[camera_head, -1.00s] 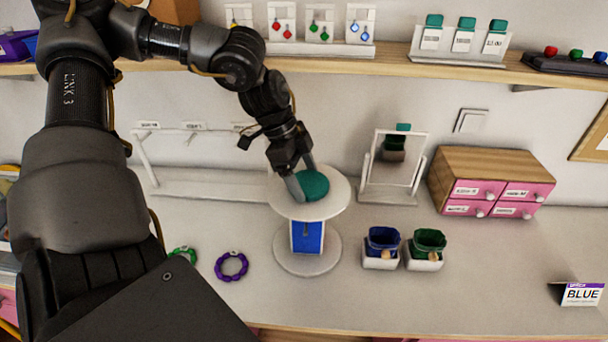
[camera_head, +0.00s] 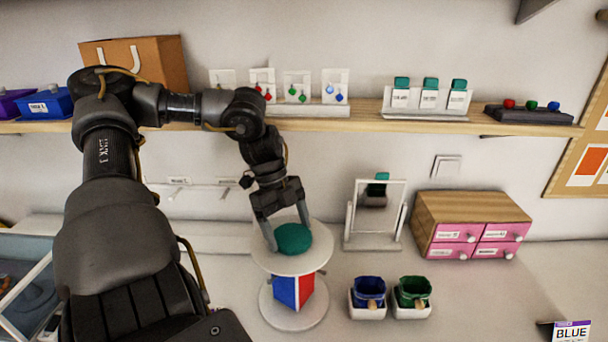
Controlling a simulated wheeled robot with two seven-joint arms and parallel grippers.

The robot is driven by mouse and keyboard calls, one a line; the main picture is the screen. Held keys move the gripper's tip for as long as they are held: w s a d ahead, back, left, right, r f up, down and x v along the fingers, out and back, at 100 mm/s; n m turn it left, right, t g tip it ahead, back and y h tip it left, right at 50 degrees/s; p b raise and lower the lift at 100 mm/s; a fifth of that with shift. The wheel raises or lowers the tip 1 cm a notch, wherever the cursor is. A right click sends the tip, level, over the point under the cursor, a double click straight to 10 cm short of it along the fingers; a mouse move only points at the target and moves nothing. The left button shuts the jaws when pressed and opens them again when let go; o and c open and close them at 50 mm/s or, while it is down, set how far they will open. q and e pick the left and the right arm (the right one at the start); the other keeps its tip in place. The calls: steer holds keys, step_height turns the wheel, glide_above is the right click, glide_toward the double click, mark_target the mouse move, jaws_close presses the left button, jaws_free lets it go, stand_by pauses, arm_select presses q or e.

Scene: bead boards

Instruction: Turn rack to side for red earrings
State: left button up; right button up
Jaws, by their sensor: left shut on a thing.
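The rack (camera_head: 292,262) is a round white stand on the counter, with a white top disc, a white base and a teal knob (camera_head: 293,239) on top. Its middle block shows a blue face (camera_head: 285,290) at the left and a red face (camera_head: 306,287) at the right. My left gripper (camera_head: 287,232) reaches down from above and is shut on the teal knob, a finger on either side. Red earrings (camera_head: 263,92) hang on a white card on the shelf, beside green and blue ones. My right gripper is not in view.
A white mirror stand (camera_head: 376,214) is right of the rack. Blue (camera_head: 368,291) and green (camera_head: 412,291) pouches sit in front of it. A drawer box (camera_head: 470,226) stands further right. The wooden shelf (camera_head: 350,119) runs above. A BLUE card (camera_head: 571,332) stands front right.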

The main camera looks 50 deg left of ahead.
arm_select(q)
steer(key=shift+f+m+b, duration=0.1)
steer(key=shift+m+b, duration=0.2)
steer(key=shift+m, duration=0.3)
steer(key=shift+w+m+g+b, duration=0.1)
steer(key=shift+m+g+b, duration=0.2)
steer(key=shift+m+g, duration=0.15)
steer(key=shift+m, duration=0.25)
steer(key=o, duration=1.3)
steer(key=shift+o, duration=0.2)
steer(key=shift+r, duration=0.2)
